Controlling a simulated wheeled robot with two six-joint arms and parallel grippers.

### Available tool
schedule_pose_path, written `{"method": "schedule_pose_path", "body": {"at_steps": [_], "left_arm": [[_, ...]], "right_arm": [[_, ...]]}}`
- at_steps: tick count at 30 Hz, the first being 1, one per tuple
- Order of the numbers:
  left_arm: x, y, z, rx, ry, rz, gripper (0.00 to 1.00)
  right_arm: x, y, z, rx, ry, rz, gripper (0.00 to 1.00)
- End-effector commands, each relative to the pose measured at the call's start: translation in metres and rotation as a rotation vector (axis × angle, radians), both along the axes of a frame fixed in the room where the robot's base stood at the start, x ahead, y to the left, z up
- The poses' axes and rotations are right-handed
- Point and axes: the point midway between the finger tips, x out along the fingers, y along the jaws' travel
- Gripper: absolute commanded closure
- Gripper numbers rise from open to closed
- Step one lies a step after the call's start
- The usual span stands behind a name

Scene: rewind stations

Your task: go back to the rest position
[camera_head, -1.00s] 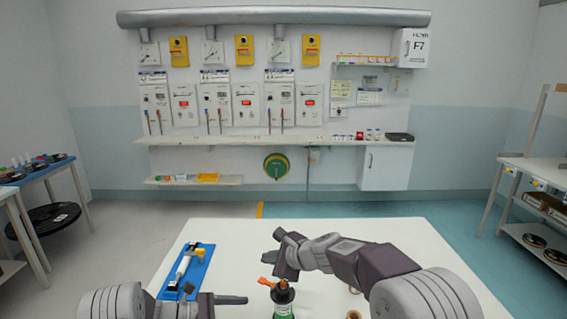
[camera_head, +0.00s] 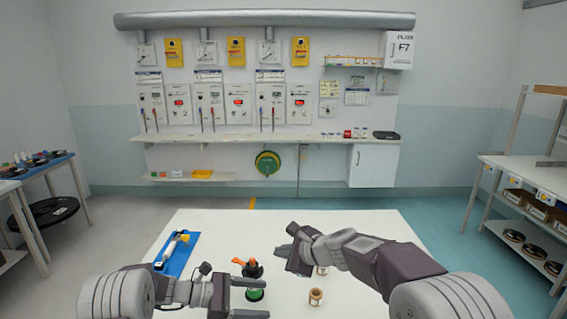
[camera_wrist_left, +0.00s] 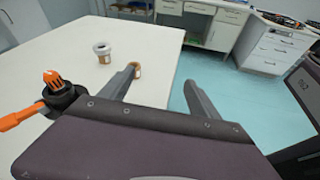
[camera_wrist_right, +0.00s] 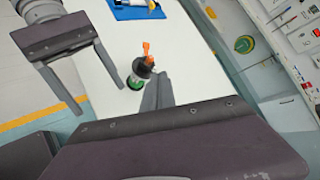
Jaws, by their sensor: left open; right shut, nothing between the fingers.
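My left gripper (camera_head: 250,298) is open and empty, low over the front of the white table; its spread fingers also show in the left wrist view (camera_wrist_left: 165,88). My right gripper (camera_head: 281,252) is shut with nothing in it, above the table to the right of the orange-topped bottle; its closed fingers show in the right wrist view (camera_wrist_right: 157,92). The dark bottle with an orange top and green base (camera_head: 253,270) stands upright on the table, partly hidden behind the left gripper.
The white table (camera_head: 215,228) carries a blue tray (camera_head: 176,255) with a white and yellow tool at its left. A copper-coloured spool (camera_head: 315,298) stands near the front, another partly hidden behind my right arm. A shelf rack (camera_head: 525,205) stands at the right.

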Motion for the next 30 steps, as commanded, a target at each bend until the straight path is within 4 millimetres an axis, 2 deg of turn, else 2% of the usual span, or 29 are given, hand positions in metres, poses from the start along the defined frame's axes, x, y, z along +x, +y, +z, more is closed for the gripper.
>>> {"method": "schedule_pose_path", "body": {"at_steps": [1, 3, 5, 8, 11, 12, 15, 18, 20, 21, 23, 30], "left_arm": [[-0.01, -0.011, 0.02, 0.023, -0.017, -0.038, 0.29], [-0.031, -0.023, 0.037, 0.08, -0.034, -0.102, 0.29], [-0.053, -0.032, 0.047, 0.15, -0.056, -0.165, 0.29], [-0.101, -0.038, 0.056, 0.32, -0.118, -0.303, 0.29], [-0.166, -0.02, 0.051, 0.584, -0.246, -0.518, 0.29], [-0.19, -0.003, 0.044, 0.702, -0.318, -0.623, 0.29], [-0.231, 0.046, 0.021, 0.954, -0.506, -0.892, 0.29], [-0.248, 0.087, -0.003, 1.099, -0.657, -1.128, 0.29], [-0.248, 0.102, -0.012, 1.146, -0.742, -1.251, 0.29], [-0.24, 0.107, -0.013, 1.179, -0.805, -1.3, 0.29], [-0.23, 0.108, -0.012, 1.2, -0.854, -1.318, 0.29], [-0.229, 0.108, -0.012, 1.197, -0.863, -1.326, 0.29]], "right_arm": [[-0.006, -0.008, 0.008, -0.021, 0.002, 0.0, 1.0], [-0.018, -0.022, 0.007, -0.068, 0.011, 0.01, 1.0], [-0.032, -0.035, 0.004, -0.133, 0.018, 0.037, 1.0], [-0.067, -0.061, -0.008, -0.29, 0.032, 0.127, 1.0], [-0.127, -0.098, -0.033, -0.537, 0.054, 0.332, 1.0], [-0.156, -0.114, -0.046, -0.648, 0.063, 0.452, 1.0], [-0.225, -0.147, -0.079, -0.882, 0.077, 0.798, 1.0], [-0.276, -0.169, -0.107, -1.024, 0.068, 1.138, 1.0], [-0.294, -0.179, -0.116, -1.079, 0.048, 1.316, 1.0], [-0.297, -0.183, -0.117, -1.11, 0.02, 1.402, 1.0], [-0.295, -0.184, -0.116, -1.13, -0.009, 1.453, 1.0], [-0.294, -0.183, -0.116, -1.133, -0.021, 1.47, 1.0]]}}
